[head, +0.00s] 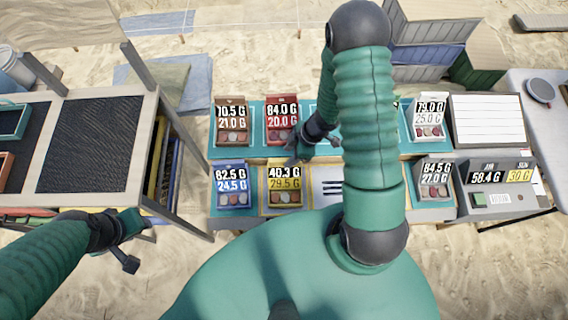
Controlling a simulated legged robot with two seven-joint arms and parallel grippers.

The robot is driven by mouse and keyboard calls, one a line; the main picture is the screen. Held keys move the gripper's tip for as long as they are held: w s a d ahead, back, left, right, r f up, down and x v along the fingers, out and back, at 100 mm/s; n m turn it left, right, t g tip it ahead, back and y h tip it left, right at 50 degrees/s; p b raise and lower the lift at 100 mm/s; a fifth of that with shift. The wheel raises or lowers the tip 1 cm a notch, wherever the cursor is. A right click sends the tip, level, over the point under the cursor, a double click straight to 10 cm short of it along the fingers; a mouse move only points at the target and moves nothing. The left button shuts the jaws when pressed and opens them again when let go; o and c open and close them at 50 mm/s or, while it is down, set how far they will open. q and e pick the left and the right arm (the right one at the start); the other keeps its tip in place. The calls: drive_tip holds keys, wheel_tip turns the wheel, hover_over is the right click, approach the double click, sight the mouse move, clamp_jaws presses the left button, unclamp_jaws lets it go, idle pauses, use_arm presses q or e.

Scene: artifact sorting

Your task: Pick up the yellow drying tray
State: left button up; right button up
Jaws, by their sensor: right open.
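A yellow tray (287,197) stands in the front row of the central table, with a card reading 40.3 G and 79.5 G and several small round pieces in it. My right gripper (297,150) is open just behind and above this tray, near the gap between the two rows. Its fingers are small and dark here, and I see nothing between them. My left gripper (133,243) hangs at the lower left, in front of the wooden rack and well apart from the yellow tray. Its jaw opening is unclear.
A scale (495,198) sits at the table's right end. My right arm hides the table's middle. A wooden rack (145,130) with dark mesh stands at left.

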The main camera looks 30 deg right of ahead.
sight(284, 161)
drive_tip(key=a+f, duration=0.3)
drive_tip(key=shift+w+f+b, duration=0.1)
drive_tip(key=shift+f+b, duration=0.1)
drive_tip(key=shift+b, duration=0.2)
drive_tip(key=shift+d+f, duration=0.2)
drive_tip(key=shift+d, duration=0.05)
drive_tip(key=shift+w+d+f, duration=0.2)
drive_tip(key=shift+w+d, duration=0.05)
drive_tip(key=shift+d, duration=0.6)
drive_tip(key=shift+s+a, duration=0.1)
drive_tip(key=shift+a, duration=0.85)
drive_tip(key=shift+d+f, duration=0.15)
drive_tip(key=shift+d, duration=0.25)
drive_tip(key=shift+c, duration=0.5)
drive_tip(key=shift+d, duration=0.35)
drive_tip(key=c, duration=0.5)
drive_tip(key=shift+c, duration=1.1)
drive_tip(key=shift+a, duration=0.1)
clamp_jaws()
drive_tip(key=shift+a, duration=0.4)
use_arm(q)
drive_tip(key=shift+s+a+f, duration=0.3)
drive_tip(key=shift+f, duration=0.15)
